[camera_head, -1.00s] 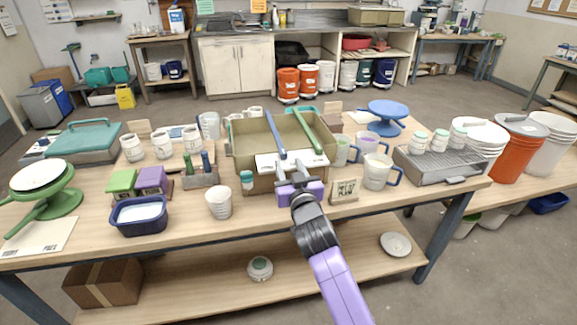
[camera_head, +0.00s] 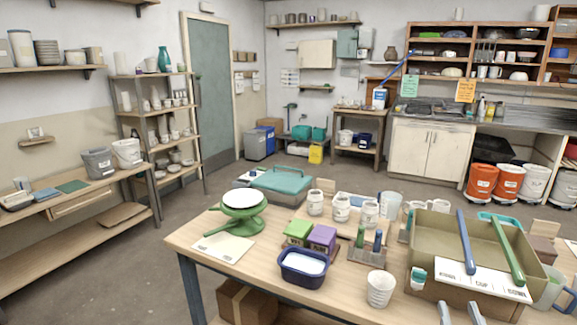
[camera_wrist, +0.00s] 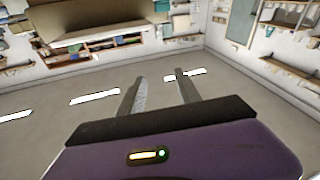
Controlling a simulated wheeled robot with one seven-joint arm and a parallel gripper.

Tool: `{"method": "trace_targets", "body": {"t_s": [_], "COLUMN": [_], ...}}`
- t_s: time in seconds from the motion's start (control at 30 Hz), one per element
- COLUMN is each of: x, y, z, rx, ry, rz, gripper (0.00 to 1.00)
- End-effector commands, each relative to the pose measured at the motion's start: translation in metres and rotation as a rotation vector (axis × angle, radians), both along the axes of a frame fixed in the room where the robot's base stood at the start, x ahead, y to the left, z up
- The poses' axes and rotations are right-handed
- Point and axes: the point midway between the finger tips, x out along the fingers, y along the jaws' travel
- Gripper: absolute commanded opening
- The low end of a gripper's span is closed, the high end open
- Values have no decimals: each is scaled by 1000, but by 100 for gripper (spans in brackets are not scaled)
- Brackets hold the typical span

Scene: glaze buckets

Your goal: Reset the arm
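My gripper (camera_wrist: 162,92) shows in the wrist view with its two grey fingers apart and nothing between them. The rest of the arm is out of the head view.
The work table (camera_head: 215,262) holds a green banding wheel (camera_head: 240,222), a blue tub (camera_head: 303,272), a white cup (camera_head: 381,289), several jars and the box with blue and green tools across it. Floor (camera_head: 120,265) is open at the left.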

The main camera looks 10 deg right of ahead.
Motion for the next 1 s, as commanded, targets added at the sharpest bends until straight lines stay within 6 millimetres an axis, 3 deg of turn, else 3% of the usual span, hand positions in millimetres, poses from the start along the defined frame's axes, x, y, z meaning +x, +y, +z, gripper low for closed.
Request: {"method": "trace_targets", "body": {"t_s": [0.2, 0.5, 0.8, 1.0], "x": [-76, -180, -276, -320], "y": [62, 125, 165, 177], "z": [-29, -46, -51, -63], "rx": [-8, 46, 154, 203], "ry": [44, 123, 263, 377], "rz": [119, 238, 304, 319], "gripper": [40, 40, 40, 40]}}
